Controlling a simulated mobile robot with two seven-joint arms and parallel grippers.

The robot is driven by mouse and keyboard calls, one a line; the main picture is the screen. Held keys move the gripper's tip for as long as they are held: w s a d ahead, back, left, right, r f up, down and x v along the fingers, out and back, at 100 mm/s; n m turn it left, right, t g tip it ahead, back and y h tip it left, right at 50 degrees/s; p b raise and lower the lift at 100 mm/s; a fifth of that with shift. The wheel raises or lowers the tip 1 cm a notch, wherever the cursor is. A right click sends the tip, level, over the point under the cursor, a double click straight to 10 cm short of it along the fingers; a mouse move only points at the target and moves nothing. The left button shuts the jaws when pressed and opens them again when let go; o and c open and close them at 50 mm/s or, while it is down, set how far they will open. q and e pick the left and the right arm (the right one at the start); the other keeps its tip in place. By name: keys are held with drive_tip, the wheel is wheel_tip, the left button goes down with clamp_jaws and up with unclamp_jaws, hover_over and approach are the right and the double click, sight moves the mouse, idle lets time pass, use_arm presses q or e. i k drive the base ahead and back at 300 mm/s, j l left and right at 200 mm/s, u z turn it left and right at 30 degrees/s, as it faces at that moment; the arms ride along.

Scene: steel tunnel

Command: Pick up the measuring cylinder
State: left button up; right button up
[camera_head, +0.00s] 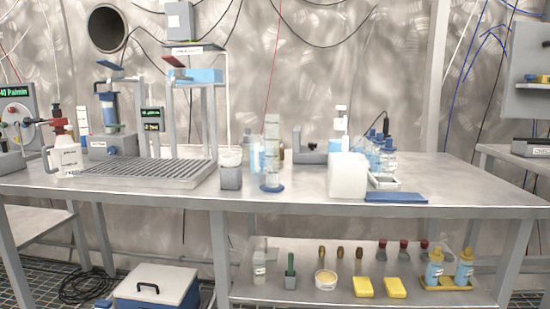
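The measuring cylinder (271,152) stands upright on the steel table (300,194), a little left of its middle. It is tall, clear and narrow, with a blue round foot near the table's front edge. A grey square cup (231,178) stands just to its left, apart from it. Pale bottles stand close behind it, partly covered by it. Neither of my grippers shows in the head view.
A grooved grey tray (140,172) lies to the left, with a white jug (66,157) beside it. A white block (347,176) and a blue flat pad (396,197) are to the right. The front strip between cylinder and block is clear. A lower shelf (300,291) holds several small items.

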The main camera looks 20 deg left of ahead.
sight(272, 122)
drive_tip(key=i+j, duration=0.1)
drive_tip(key=j, duration=0.35)
drive_tip(key=j+u, duration=0.15)
drive_tip(key=j, duration=0.3)
drive_tip(key=i+j, duration=0.15)
drive_tip(key=j, duration=0.25)
drive_tip(key=j+u, duration=0.05)
